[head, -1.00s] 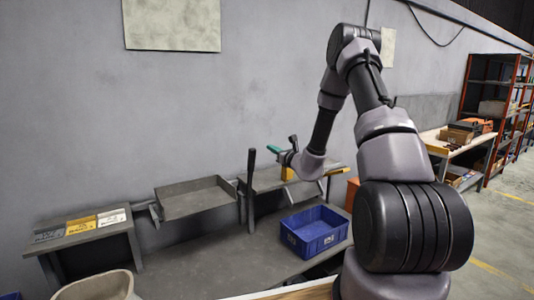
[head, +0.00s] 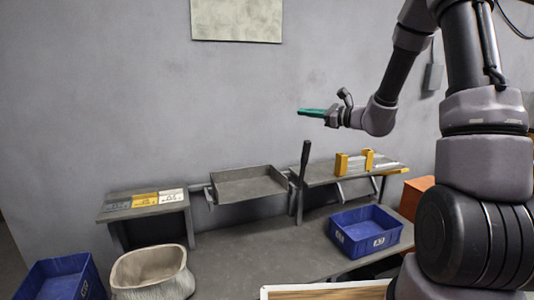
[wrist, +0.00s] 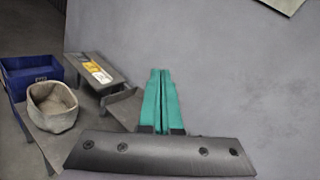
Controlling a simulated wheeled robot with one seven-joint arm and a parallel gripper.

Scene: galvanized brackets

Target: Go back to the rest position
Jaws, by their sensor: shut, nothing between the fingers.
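My gripper (head: 312,112) has green fingers and is raised in the air in front of the grey wall, above the bench, pointing left in the head view. In the wrist view my gripper (wrist: 160,88) shows its two green fingers together with nothing between them. It touches nothing that I can see. My arm comes in from the right side of the head view.
Below are a grey tray (head: 250,188), a labelled stand (head: 143,207), a shelf with yellow blocks (head: 341,164) and a dark upright post (head: 303,180). A blue bin (head: 366,250), another blue bin (head: 60,280) and a beige basket (head: 152,272) stand lower. The air around the gripper is clear.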

